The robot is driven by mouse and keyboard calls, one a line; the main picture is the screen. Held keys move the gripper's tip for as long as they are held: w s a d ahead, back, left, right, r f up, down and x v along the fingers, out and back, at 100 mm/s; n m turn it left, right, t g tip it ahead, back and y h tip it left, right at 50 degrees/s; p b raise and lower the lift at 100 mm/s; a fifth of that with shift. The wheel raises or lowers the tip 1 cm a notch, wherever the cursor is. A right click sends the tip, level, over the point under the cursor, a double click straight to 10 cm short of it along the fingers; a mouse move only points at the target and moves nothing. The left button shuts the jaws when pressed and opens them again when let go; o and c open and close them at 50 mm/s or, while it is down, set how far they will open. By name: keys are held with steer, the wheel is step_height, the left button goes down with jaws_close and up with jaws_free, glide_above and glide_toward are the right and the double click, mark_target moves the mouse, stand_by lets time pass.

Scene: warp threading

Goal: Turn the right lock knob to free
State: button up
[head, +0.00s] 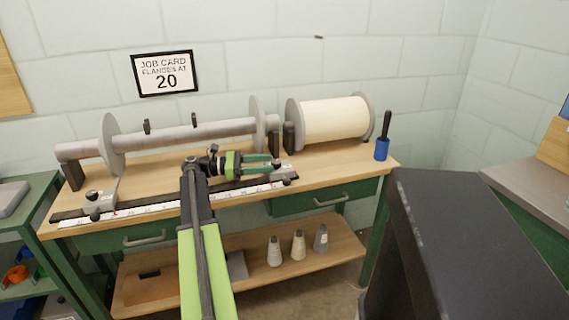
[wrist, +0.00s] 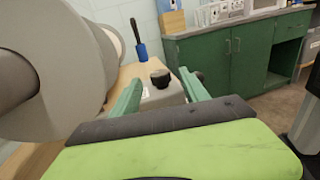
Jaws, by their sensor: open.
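The right lock knob (wrist: 160,77) is a short black knob on a pale grey block. In the wrist view it stands between the fingertips of my gripper (wrist: 161,82), with a gap on each side. In the head view the right block (head: 286,172) sits at the right end of the white scale rail (head: 160,207). My gripper (head: 276,165) reaches it from the left, its green fingers apart and empty. The fingers partly hide the knob in the head view. I cannot read the knob's lock setting.
A grey beam with round flanges (head: 257,122) runs behind the rail, close to my gripper. The left lock block (head: 99,199) is far left. A job card (head: 166,74) reads 20.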

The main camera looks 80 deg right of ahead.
mark_target(284, 168)
steer(key=x, duration=0.7)
jaws_close()
